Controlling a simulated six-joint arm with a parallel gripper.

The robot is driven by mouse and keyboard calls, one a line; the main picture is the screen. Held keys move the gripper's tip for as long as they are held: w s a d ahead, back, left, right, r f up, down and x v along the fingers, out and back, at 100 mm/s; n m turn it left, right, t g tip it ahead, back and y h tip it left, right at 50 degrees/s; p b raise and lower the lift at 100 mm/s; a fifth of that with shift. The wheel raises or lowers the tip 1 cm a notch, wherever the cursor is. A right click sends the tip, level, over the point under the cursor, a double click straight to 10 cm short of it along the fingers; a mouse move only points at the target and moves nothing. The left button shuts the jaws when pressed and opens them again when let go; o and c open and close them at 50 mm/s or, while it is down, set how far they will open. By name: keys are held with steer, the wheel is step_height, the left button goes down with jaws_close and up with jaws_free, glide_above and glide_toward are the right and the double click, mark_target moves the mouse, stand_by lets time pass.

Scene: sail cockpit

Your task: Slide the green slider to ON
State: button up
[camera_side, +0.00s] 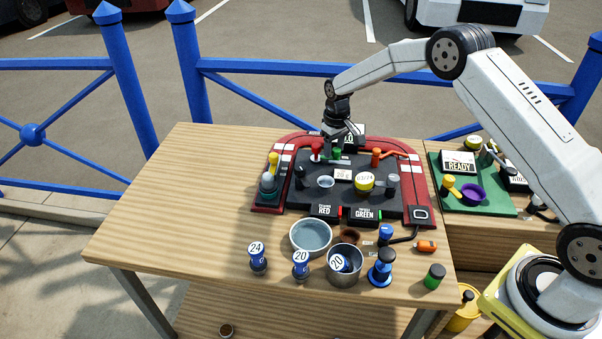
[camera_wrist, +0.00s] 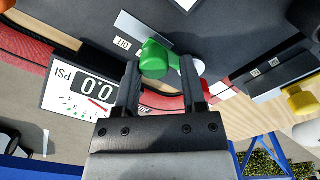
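The green slider (camera_wrist: 155,58) has a rounded green knob. In the wrist view it sits at the end of a pale track plate (camera_wrist: 140,27), beside a small label (camera_wrist: 122,43) that seems to read OFF upside down. My gripper (camera_wrist: 159,66) has its two fingers spread, one on each side of the knob, with the tips close to it. I cannot tell whether either finger touches it. In the side view my gripper (camera_side: 338,148) is low over the back of the dark panel (camera_side: 300,198), with the green knob (camera_side: 337,154) just below it.
A red knob (camera_side: 316,148) stands left of the slider and a red-orange lever (camera_side: 376,157) right of it. A gauge card reading 0.0 PSI (camera_wrist: 82,88) is close by in the wrist view. Bowls (camera_side: 311,236) and blue numbered pieces (camera_side: 257,257) stand in front of the panel. The table's left side is clear.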

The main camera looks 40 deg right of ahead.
mark_target(335, 149)
steer(key=shift+o, duration=0.9)
steer(key=shift+d, duration=0.1)
steer(key=shift+r, duration=0.1)
steer(key=shift+r, duration=3.85)
steer(key=shift+s, duration=0.1)
steer(key=shift+s+a+r, duration=0.2)
steer(key=shift+s+a, duration=0.05)
steer(key=shift+s, duration=0.1)
steer(key=s+a+r+t, duration=0.1)
steer(key=s+a, duration=0.2)
steer(key=s, duration=1.1)
steer(key=s+a+t, duration=0.1)
steer(key=s+a, duration=0.3)
steer(key=s, duration=1)
steer(key=shift+s+r+t, duration=0.15)
steer(key=shift+r+t, duration=0.15)
steer(key=shift+r, duration=0.1)
